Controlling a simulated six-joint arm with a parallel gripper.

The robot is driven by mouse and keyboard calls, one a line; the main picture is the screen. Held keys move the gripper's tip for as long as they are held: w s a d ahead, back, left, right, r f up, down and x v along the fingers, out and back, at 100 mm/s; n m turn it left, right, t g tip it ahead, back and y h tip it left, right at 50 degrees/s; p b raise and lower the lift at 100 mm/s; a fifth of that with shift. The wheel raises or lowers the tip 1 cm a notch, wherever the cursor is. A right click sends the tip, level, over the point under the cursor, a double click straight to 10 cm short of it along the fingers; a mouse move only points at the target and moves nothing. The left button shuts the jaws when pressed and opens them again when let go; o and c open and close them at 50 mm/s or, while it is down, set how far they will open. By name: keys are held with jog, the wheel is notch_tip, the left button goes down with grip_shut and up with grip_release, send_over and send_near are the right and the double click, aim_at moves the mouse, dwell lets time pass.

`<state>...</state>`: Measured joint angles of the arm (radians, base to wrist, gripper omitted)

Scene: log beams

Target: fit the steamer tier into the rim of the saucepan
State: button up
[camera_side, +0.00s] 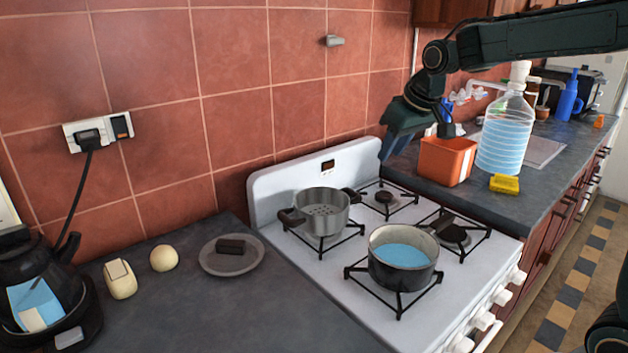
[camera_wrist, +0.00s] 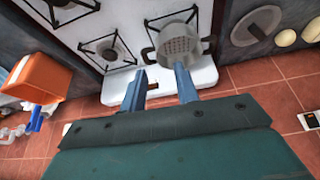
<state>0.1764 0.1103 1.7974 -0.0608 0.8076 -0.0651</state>
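The steamer tier (camera_side: 322,212) is a grey metal pot with holes in its floor and dark side handles. It stands upright on the back-left burner and also shows in the wrist view (camera_wrist: 180,46). The saucepan (camera_side: 403,275), dark outside with blue water inside, stands on the front-left burner with its dark handle pointing back right. I cannot make it out in the wrist view. My gripper (camera_side: 384,154) is up behind the stove's right side, apart from both pots. In the wrist view its two blue fingers (camera_wrist: 160,72) are spread with nothing between them.
An orange bin (camera_side: 447,162), a large water bottle (camera_side: 504,135) and a yellow sponge (camera_side: 505,184) stand right of the stove. A round lid (camera_side: 230,262) lies on the left counter. The right burners are empty. The tiled wall (camera_side: 240,90) is close behind.

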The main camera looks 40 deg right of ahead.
send_near(354, 191)
jog(key=r, duration=0.1)
jog(key=shift+s+r, duration=0.1)
jog(key=shift+x, duration=4.25)
jog(key=shift+s, duration=0.1)
jog(key=shift+x, duration=2.65)
jog(key=shift+c, duration=0.2)
grip_shut()
